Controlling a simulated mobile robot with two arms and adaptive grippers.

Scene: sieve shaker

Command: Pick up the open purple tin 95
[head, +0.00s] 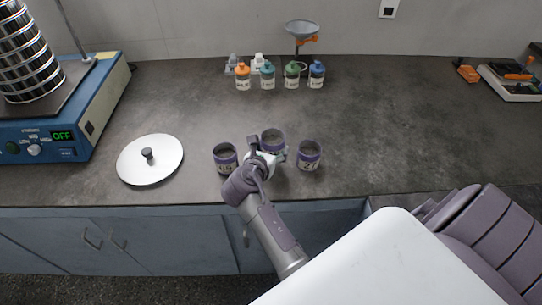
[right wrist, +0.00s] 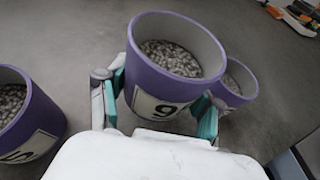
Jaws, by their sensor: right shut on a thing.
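Three open purple tins with grey granular contents and white labels show in the head view. The middle tin (head: 273,137) is between the fingers of my right gripper (head: 266,156). My left gripper is not in view.
Another purple tin (head: 225,158) stands close on the left and one (head: 309,157) close on the right. A white lid (head: 150,165) lies further left, near the sieve shaker (head: 85,110). Several bottles (head: 268,77) stand at the back.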

